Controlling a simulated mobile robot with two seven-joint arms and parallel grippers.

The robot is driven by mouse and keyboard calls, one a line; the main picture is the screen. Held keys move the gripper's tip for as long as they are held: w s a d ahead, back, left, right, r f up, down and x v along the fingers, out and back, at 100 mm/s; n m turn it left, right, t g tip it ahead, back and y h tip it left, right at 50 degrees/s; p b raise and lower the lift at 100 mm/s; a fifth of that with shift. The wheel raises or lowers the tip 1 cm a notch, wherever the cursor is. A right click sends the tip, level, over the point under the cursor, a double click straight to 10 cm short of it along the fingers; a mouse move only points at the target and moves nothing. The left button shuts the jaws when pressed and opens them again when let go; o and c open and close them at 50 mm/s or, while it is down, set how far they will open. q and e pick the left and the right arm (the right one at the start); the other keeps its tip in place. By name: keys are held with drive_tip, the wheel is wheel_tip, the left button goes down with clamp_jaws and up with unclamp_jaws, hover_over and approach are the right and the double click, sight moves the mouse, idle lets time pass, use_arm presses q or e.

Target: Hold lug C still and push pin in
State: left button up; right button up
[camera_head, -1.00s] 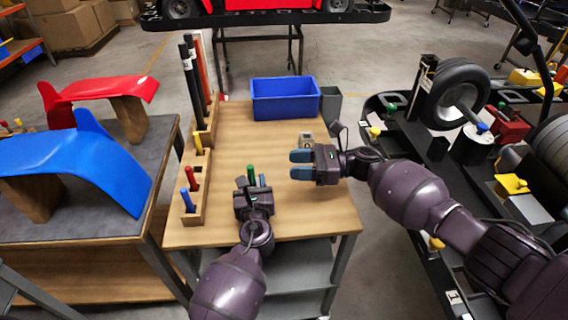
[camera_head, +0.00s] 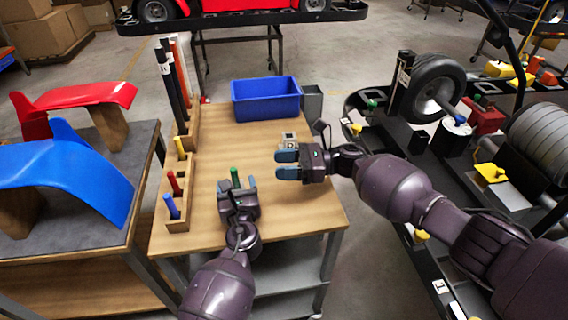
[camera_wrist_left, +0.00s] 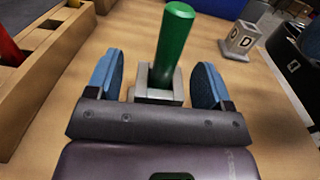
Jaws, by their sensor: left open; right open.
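A green pin (camera_wrist_left: 172,45) stands upright in a grey metal lug (camera_wrist_left: 158,92) on the wooden table; no letter shows on this lug. The green pin is also in the head view (camera_head: 235,177). My left gripper (camera_head: 237,185) is open, with its blue fingers on either side of the lug and visible gaps between. In the left wrist view my left gripper (camera_wrist_left: 158,82) frames the lug. My right gripper (camera_head: 287,164) is open and empty above the table, right of and beyond the green pin, with its fingers pointing left.
A grey block marked D (camera_wrist_left: 240,40) stands on the table beyond my right gripper. A wooden rack (camera_head: 178,205) with coloured pins and dark rods lines the table's left edge. A blue bin (camera_head: 266,100) is at the back. A kart chassis (camera_head: 400,150) stands to the right.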

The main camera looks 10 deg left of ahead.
use_arm(q)
drive_tip(key=v, duration=1.2)
